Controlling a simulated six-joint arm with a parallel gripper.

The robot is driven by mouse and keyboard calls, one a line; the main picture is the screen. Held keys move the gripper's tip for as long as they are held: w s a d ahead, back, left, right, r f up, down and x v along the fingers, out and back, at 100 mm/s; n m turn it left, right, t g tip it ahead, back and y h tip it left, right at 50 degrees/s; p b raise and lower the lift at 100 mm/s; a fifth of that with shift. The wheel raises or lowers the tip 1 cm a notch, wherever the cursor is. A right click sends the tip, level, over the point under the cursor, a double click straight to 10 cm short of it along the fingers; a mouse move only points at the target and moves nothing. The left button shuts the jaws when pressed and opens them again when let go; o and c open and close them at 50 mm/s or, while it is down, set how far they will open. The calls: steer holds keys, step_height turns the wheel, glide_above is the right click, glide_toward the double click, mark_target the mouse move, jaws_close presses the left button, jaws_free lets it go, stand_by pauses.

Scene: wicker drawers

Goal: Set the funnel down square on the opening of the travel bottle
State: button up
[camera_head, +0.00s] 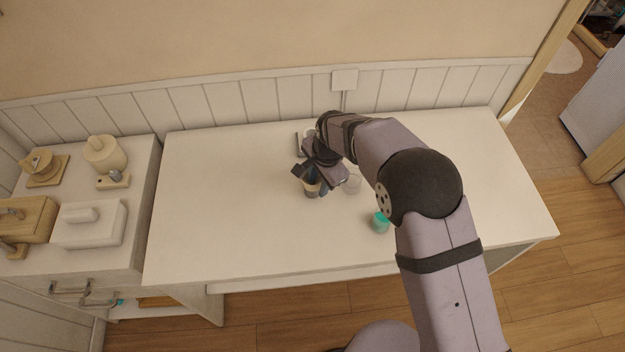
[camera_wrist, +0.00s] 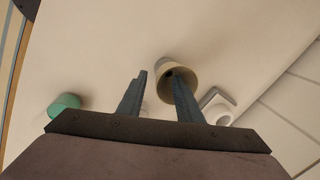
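A tan, round, open-mouthed piece (camera_wrist: 188,68) with a dark spot inside shows in the wrist view; it looks like the funnel, but I cannot be sure. A paler part shows at its far side. In the head view it sits on the table under my gripper (camera_head: 312,180), partly hidden. In the wrist view my gripper (camera_wrist: 158,73) has its fingers apart, with nothing clearly held between them. The right fingertip overlaps the tan mouth; I cannot tell whether it touches. I cannot tell which thing is the travel bottle.
A teal cup (camera_head: 380,222) stands toward the front; it also shows in the wrist view (camera_wrist: 66,104). A pale square piece with a round part (camera_wrist: 218,108) lies near the wall. The table's left half (camera_head: 220,200) is clear. A side cabinet holds several containers.

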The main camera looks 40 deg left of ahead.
steer(key=shift+f, duration=0.15)
jaws_close()
stand_by(0.4)
